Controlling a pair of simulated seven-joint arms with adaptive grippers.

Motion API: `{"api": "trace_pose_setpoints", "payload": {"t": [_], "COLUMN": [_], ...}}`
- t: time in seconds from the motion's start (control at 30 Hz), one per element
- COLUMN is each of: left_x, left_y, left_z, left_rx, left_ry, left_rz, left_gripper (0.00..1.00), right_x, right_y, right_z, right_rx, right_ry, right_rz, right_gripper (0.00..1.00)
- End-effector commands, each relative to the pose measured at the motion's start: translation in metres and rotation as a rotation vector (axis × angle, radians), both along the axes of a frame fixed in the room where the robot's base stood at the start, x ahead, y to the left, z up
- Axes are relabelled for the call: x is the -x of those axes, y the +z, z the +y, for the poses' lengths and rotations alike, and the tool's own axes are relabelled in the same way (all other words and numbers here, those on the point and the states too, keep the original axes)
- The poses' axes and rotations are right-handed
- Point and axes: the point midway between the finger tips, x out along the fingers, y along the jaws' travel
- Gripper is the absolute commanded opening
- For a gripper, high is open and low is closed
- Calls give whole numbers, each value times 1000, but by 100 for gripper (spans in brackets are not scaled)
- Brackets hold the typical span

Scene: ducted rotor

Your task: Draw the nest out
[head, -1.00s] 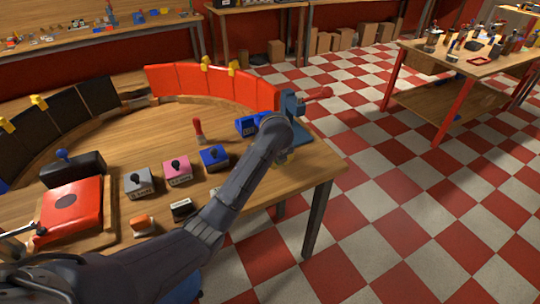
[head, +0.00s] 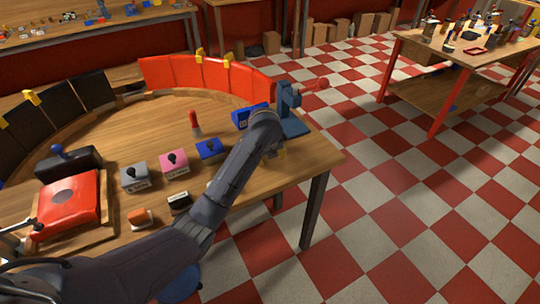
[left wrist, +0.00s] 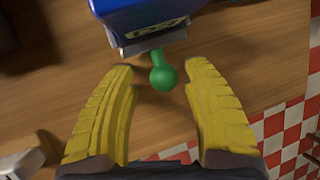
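A blue block (head: 250,115) with a pale label stands near the right end of the bench. In the left wrist view a blue body (left wrist: 150,18) with a grey lettered plate carries a green round knob (left wrist: 163,76) on a short stem; I take it to be the nest's pull, but cannot be sure. My left gripper (left wrist: 162,72) is open, its yellow fingers on either side of the knob with gaps at both sides. In the head view my forearm hides most of the gripper (head: 279,152) and the knob. My right gripper is not in view.
A blue-grey press (head: 289,105) with a red handle (head: 320,84) stands beside the blue block. Small grey, pink and blue switch boxes (head: 173,163) and a red-handled tool (head: 194,122) are left of my forearm. Red panels (head: 180,75) curve behind. The bench's right corner is clear.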

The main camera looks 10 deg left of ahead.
Motion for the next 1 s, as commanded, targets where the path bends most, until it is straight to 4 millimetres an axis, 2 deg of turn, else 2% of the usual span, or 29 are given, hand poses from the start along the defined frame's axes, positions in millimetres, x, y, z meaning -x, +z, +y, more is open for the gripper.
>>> {"api": "trace_pose_setpoints", "payload": {"t": [0.37,0.8,1.0], "left_x": [0,21,28], "left_y": [6,51,63], "left_z": [0,-2,-3], "left_rx": [2,3,2], "left_ry": [2,0,0], "left_rz": [-5,-5,-2], "left_gripper": [50,50,50], "right_x": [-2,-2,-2], "right_y": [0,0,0], "right_z": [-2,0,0], "right_rx": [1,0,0], "right_ry": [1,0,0], "right_rz": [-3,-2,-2], "right_gripper": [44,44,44]}}
